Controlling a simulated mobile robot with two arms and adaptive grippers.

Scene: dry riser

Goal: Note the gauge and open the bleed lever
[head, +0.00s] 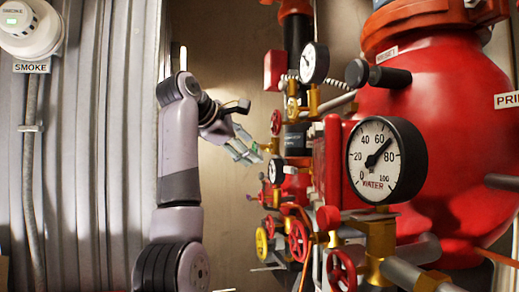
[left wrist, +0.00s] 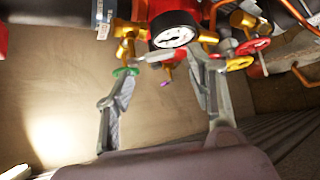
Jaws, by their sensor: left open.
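A smaller gauge (head: 314,63) is higher up, and another (head: 276,171) sits lower on the red pipework. That lower gauge seems to be the one in the left wrist view (left wrist: 173,36). My left gripper (head: 243,149) is open and empty, left of the pipework. In the wrist view its fingers (left wrist: 165,70) are spread below the gauge, with a small purple part (left wrist: 165,82) between them. I cannot tell which part is the bleed lever.
Red and yellow handwheels (head: 298,240) crowd the lower pipework. A green handwheel (left wrist: 125,71) shows by the left fingertip. A big red vessel (head: 440,120) fills the right. A smoke detector (head: 30,30) and grey corrugated wall are left. Bare wall lies behind my gripper.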

